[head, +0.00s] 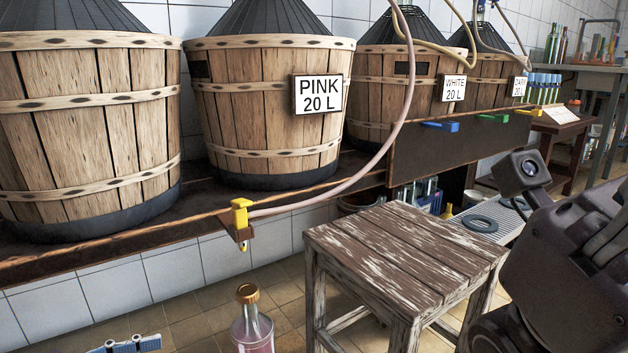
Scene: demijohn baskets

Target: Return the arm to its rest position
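My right arm's dark wrist part (565,260) fills the lower right, with a small camera (522,172) on it. It is close to the lens, to the right of the wooden stool. I cannot make out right fingertips or whether they hold anything. My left gripper and arm are not in view.
A worn wooden stool (410,255) stands empty in the middle. A gold-capped bottle with pink liquid (253,332) is at the bottom edge. A hose runs from the PINK basket (250,125) to a yellow tap (240,215). Other baskets line the shelf (100,248).

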